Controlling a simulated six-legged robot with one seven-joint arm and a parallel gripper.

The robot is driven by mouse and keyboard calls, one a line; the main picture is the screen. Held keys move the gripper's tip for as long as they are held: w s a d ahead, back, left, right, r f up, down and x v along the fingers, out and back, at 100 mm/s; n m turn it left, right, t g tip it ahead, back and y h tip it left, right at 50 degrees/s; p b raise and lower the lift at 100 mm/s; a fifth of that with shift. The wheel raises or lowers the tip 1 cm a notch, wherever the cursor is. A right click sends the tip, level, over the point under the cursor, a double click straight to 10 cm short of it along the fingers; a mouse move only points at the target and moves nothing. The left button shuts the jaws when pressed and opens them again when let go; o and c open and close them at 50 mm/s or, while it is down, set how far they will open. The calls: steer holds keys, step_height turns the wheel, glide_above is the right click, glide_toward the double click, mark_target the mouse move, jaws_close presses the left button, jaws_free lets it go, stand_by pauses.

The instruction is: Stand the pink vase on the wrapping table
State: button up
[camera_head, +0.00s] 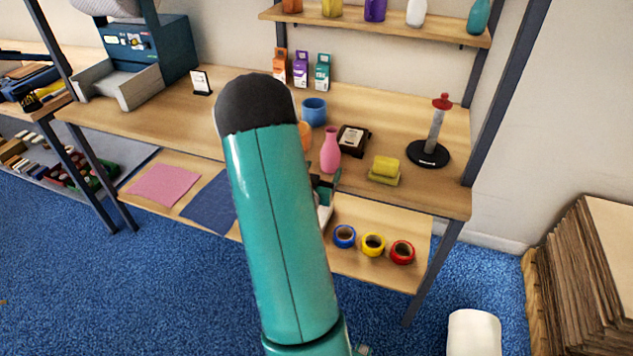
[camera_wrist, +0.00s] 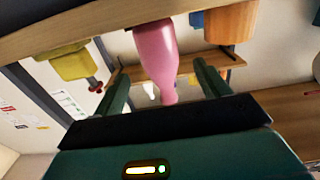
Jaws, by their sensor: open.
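The pink vase (camera_head: 330,155) stands upright near the front edge of the wooden table (camera_head: 418,196), apparently the wrapping table. My gripper (camera_head: 324,188) is at the table's front edge, just before the vase and partly hidden by my arm. In the wrist view, which is upside down, the vase (camera_wrist: 154,50) shows between the two open fingers of my gripper (camera_wrist: 161,74). The fingers are apart from it, and I cannot tell how far they reach around it.
Near the vase are an orange item (camera_head: 305,136), a blue mug (camera_head: 314,111), a dark square item (camera_head: 353,139), yellow sponges (camera_head: 385,168) and a roll holder (camera_head: 429,153). Tape rolls (camera_head: 373,244) lie on the lower shelf. Cardboard (camera_head: 590,270) is stacked at right.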

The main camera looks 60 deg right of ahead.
steer(key=a, duration=0.4)
steer(key=shift+s+a, duration=0.35)
steer(key=shift+w, duration=0.1)
